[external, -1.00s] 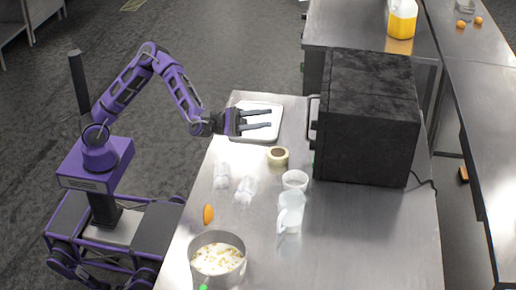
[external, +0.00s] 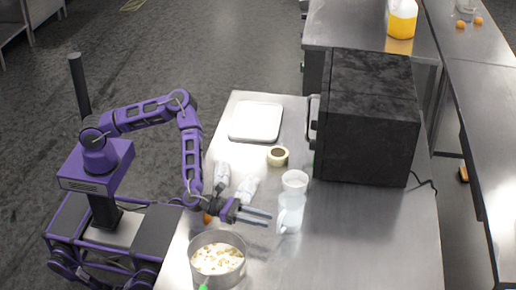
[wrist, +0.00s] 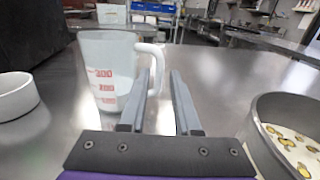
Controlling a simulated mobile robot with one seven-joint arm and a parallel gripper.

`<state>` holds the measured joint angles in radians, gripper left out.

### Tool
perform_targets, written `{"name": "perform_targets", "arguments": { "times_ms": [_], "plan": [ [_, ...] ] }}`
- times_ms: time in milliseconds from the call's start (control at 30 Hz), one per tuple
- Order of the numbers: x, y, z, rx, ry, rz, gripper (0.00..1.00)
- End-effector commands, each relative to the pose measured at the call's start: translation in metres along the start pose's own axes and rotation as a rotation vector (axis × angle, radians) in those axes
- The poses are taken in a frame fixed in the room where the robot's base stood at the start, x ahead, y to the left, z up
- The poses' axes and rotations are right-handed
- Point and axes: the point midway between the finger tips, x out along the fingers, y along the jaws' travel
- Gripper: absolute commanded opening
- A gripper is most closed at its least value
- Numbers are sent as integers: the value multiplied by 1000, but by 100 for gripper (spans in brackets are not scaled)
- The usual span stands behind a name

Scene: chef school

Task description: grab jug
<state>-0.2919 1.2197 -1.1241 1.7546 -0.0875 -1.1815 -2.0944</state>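The jug (external: 290,217) is a pale translucent measuring jug standing upright on the metal table. In the wrist view the jug (wrist: 108,78) shows red markings, with its white handle (wrist: 158,60) pointing right, toward my fingers. My gripper (external: 270,217) is low over the table, just left of the jug in the external view, with its fingers pointing at it. In the wrist view my gripper (wrist: 160,82) is open, with a clear gap between the fingers. The left finger overlaps the lower handle in view; I cannot tell if they touch. Nothing is held.
A pot (external: 234,279) of white food stands near my gripper; its wall (wrist: 262,150) is close on the right in the wrist view. A white cup (external: 294,179) stands behind the jug.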

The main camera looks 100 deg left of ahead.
Motion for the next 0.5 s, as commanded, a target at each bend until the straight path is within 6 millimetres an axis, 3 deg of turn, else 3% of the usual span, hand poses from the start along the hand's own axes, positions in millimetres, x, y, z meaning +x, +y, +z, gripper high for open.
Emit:
{"name": "perform_targets", "arguments": {
  "times_ms": [133, 500],
  "plan": [
    [24, 0, 0, 0, -1, 1, 31],
    [51, 0, 0, 0, 0, 1, 31]
  ]
}}
